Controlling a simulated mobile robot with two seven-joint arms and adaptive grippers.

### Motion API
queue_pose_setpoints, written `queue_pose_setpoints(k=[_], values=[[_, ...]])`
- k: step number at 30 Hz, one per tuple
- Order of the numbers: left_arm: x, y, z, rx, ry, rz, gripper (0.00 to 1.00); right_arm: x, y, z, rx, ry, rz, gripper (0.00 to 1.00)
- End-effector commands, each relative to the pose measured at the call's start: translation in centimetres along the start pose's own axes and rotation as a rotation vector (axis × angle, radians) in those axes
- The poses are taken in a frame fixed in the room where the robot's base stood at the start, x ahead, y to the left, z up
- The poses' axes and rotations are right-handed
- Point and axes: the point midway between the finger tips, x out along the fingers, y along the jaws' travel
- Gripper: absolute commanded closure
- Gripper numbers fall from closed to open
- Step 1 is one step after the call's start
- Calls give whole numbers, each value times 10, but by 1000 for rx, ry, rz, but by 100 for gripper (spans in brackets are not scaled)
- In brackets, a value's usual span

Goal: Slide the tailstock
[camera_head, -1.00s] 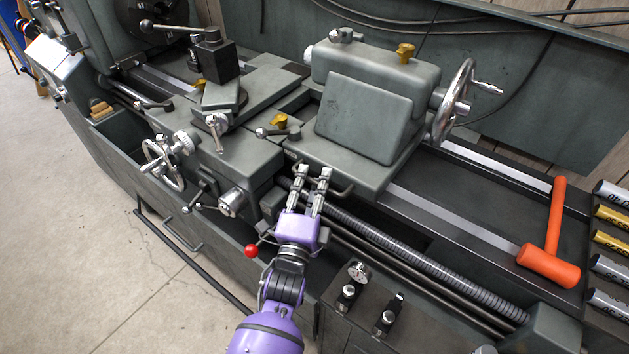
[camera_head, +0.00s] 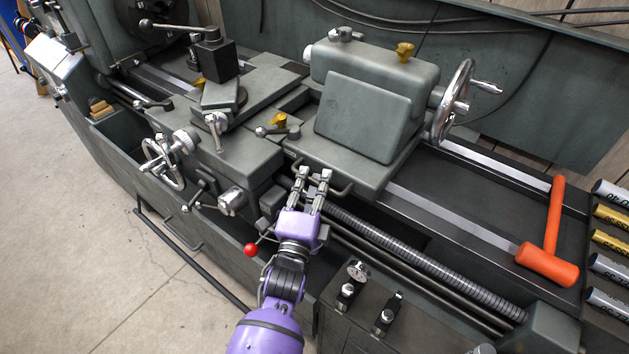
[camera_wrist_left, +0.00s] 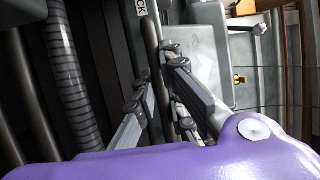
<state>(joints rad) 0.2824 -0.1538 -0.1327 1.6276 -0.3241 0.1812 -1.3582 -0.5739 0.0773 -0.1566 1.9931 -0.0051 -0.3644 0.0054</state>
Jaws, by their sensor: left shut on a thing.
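The grey tailstock (camera_head: 362,118) sits on the lathe bed, against the carriage (camera_head: 232,150) on its left. It has a chrome handwheel (camera_head: 453,102) on its right side and a bar handle (camera_head: 341,189) along its front lower edge. My left gripper (camera_head: 313,174) is at that front edge, shut on the bar handle. In the left wrist view my left gripper's fingers (camera_wrist_left: 155,75) close about the dark bar, which partly hides between them. My right gripper is not in view.
An orange mallet (camera_head: 550,262) lies on the right end of the bed. Several labelled cylinders (camera_head: 610,265) lie at the far right. The bed rails (camera_head: 450,222) right of the tailstock are clear up to the mallet. A ribbed lead screw cover (camera_head: 420,265) runs below.

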Motion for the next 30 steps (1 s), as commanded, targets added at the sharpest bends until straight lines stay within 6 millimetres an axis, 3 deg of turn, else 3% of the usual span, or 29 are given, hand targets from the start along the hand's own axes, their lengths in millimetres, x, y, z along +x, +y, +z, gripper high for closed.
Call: queue_pose_setpoints(k=[11,12,16,25,30], values=[[0,2,0,-9,1,4,100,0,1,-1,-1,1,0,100],[0,2,0,-9,1,5,86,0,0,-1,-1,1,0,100],[0,2,1,-7,1,4,71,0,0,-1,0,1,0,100],[0,1,2,-4,0,3,71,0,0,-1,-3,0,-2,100],[-19,2,2,-5,-1,5,71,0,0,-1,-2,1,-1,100]])
